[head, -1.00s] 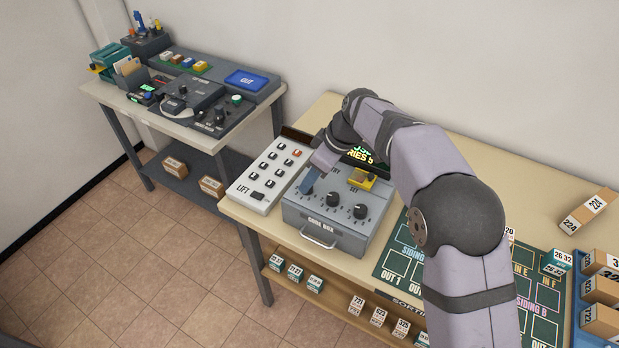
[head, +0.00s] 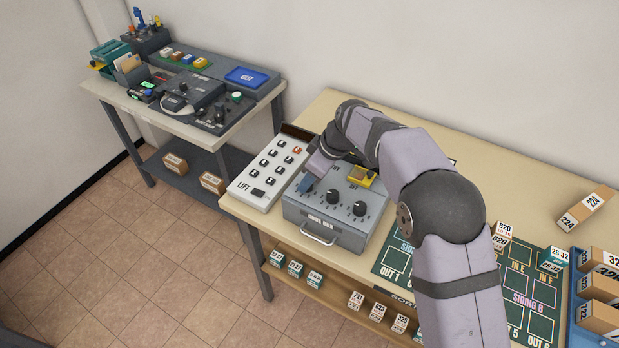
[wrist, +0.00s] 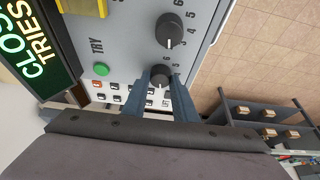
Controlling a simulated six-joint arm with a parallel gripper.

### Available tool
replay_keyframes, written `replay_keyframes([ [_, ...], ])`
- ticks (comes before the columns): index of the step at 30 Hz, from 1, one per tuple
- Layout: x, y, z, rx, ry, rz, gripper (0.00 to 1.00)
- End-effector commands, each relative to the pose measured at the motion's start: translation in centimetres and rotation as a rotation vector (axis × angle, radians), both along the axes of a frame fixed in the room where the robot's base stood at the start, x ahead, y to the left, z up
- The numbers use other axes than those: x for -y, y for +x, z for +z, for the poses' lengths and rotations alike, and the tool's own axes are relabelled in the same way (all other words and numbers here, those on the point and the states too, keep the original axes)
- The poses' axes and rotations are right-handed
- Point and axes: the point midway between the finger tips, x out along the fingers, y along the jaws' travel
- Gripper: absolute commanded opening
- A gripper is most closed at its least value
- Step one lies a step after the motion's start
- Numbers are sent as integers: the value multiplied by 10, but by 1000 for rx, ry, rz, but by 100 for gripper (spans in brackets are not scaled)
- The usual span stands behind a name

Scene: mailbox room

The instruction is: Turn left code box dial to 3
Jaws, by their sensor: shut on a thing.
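The grey code box (head: 350,238) stands near the left end of the wooden table in the head view, with a row of black dials on its sloped top. My gripper (head: 306,184) is at its leftmost dial, which it hides there. In the wrist view my gripper (wrist: 161,80) has its two blue fingers on either side of the left dial (wrist: 160,74), shut on it. Digits such as 5 and 6 show around this dial, but its pointer is too small to read. The neighbouring middle dial (wrist: 169,30) is free.
A green TRY button (wrist: 101,69) lies beside the held dial. A yellow part (head: 362,177) sits at the box's back, near a lit display (wrist: 33,50). A white LIFT keypad (head: 270,165) is close on the left, and a green sorting board (head: 397,259) on the right.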

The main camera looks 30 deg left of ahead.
Motion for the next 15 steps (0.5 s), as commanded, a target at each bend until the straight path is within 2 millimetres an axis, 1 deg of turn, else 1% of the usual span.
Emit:
replay_keyframes([
  [8,0,1,-1,0,1,67,3],
  [15,0,3,0,0,1,227,3],
])
